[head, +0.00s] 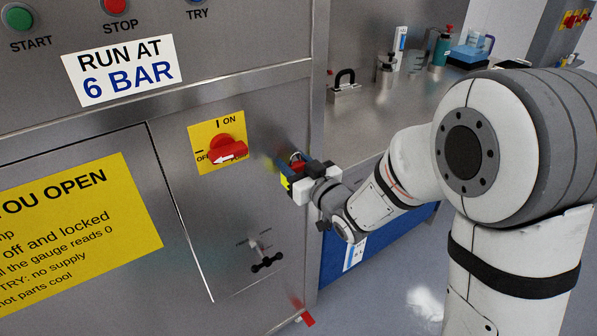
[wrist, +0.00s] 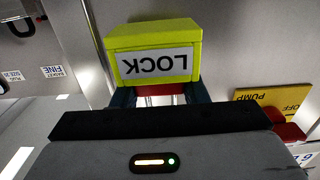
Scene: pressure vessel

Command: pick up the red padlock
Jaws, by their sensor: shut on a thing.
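The red padlock (head: 298,164) is at my gripper (head: 296,170), in front of the steel panel in the head view, just right of the yellow switch plate. My gripper is shut on it. In the wrist view a strip of the padlock's red body (wrist: 158,90) and pale metal bars show between the two dark fingers (wrist: 160,95). A yellow-green block with an upside-down LOCK label (wrist: 155,63) sits directly beyond the fingers; its edge also shows at my gripper in the head view (head: 284,182). Most of the padlock is hidden by the fingers and block.
A red rotary switch (head: 228,151) on a yellow ON/OFF plate (head: 203,130) is close left of my gripper. A black-handled latch (head: 266,262) sits below. A steel counter (head: 385,110) with bottles and a black-handled item (head: 345,82) lies behind on the right.

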